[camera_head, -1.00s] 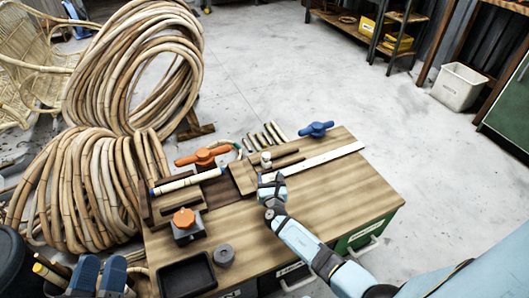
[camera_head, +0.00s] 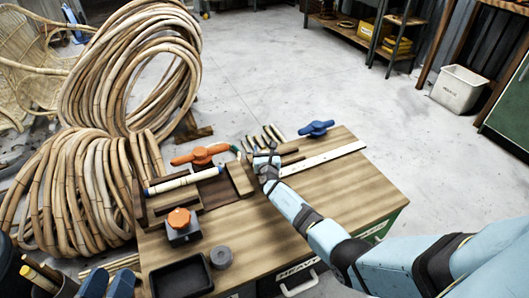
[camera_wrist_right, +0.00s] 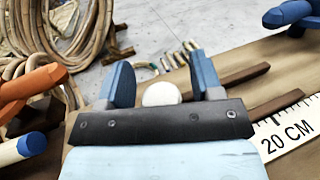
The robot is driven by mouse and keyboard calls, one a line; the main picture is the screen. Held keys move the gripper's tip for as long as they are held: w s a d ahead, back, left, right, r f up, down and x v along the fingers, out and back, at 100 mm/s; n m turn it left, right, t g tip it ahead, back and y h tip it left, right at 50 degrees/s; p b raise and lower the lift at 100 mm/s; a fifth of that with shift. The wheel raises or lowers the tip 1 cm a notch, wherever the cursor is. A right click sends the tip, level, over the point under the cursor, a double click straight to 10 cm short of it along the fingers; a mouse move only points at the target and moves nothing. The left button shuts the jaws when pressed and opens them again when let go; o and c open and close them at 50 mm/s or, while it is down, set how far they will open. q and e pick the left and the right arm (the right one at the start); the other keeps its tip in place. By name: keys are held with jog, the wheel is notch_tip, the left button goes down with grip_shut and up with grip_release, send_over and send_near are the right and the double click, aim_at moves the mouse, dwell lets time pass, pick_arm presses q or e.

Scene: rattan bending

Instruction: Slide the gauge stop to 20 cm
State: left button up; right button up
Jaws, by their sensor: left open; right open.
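The gauge stop's white round knob (camera_wrist_right: 162,94) shows between the two blue fingers of my right gripper (camera_wrist_right: 158,82) in the wrist view. The fingers are open, with a gap on each side of the knob. In the head view my right gripper (camera_head: 266,160) covers the knob and the left end of the white ruler (camera_head: 322,159). The ruler's "20 CM" mark (camera_wrist_right: 286,137) lies to the right of the gripper in the wrist view. The stop's lower part is hidden. My left gripper (camera_head: 108,286) is open and empty at the bottom left.
A wooden block (camera_head: 240,179) stands just left of my right gripper. An orange-handled clamp (camera_head: 200,156), a blue handle (camera_head: 316,128), an orange-knobbed block (camera_head: 180,222) and a black tray (camera_head: 181,277) are on the bench (camera_head: 320,195). Rattan coils (camera_head: 70,190) stand at left.

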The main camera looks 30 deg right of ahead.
grip_shut()
jog(key=d, duration=0.3)
jog(key=d+b, duration=0.1)
jog(key=d, duration=0.2)
jog(key=d+b, duration=0.1)
jog(key=d, duration=0.2)
jog(key=shift+s+d+f, duration=0.1)
jog(key=shift+s+d, duration=0.2)
jog(key=shift+d, duration=0.2)
pick_arm(q)
jog(key=shift+w+a+f+m, duration=0.1)
jog(key=shift+w+f+m, duration=0.15)
jog(key=shift+f+m, duration=0.4)
